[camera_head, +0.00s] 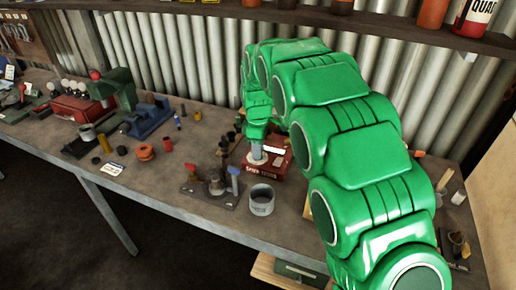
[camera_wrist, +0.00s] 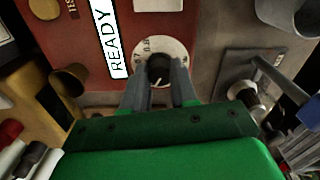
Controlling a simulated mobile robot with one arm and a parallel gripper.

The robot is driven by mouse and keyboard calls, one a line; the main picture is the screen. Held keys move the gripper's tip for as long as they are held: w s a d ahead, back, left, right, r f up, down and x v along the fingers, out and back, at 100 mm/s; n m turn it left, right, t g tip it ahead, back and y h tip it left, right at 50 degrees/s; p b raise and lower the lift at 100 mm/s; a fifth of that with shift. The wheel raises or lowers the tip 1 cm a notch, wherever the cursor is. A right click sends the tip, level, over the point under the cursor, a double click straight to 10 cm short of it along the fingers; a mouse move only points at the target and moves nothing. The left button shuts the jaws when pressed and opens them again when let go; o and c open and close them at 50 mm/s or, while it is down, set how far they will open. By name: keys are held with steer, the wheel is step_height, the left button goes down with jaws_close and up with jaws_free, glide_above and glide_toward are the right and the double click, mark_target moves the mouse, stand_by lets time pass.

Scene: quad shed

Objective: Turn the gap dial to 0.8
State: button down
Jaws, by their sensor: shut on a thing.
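The gap dial is a round white plate (camera_wrist: 172,48) with small printed numbers and a black knob (camera_wrist: 158,66) in its middle, on a red box (camera_wrist: 95,98) with a white READY label (camera_wrist: 112,46). My gripper (camera_wrist: 160,78) has its two grey fingers shut on the knob, one on each side. A figure like 0.8 shows at the upper left of the plate; the others are hard to read, and the knob's setting cannot be told. In the head view the red box (camera_head: 268,169) stands on the bench and my gripper (camera_head: 257,150) reaches down onto it, hiding the dial.
A grey metal cup (camera_head: 262,201) stands in front of the box. A dark plate with upright posts (camera_head: 212,190) is to its left.

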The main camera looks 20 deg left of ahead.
steer(key=m, duration=0.5)
steer(key=shift+m, duration=0.4)
steer(key=m, duration=0.6)
steer(key=shift+r, duration=0.1)
steer(key=m, duration=0.5)
steer(key=shift+m, duration=0.4)
steer(key=m, duration=0.5)
steer(key=shift+m, duration=0.3)
steer(key=shift+a, duration=0.1)
steer(key=c, duration=0.9)
jaws_free()
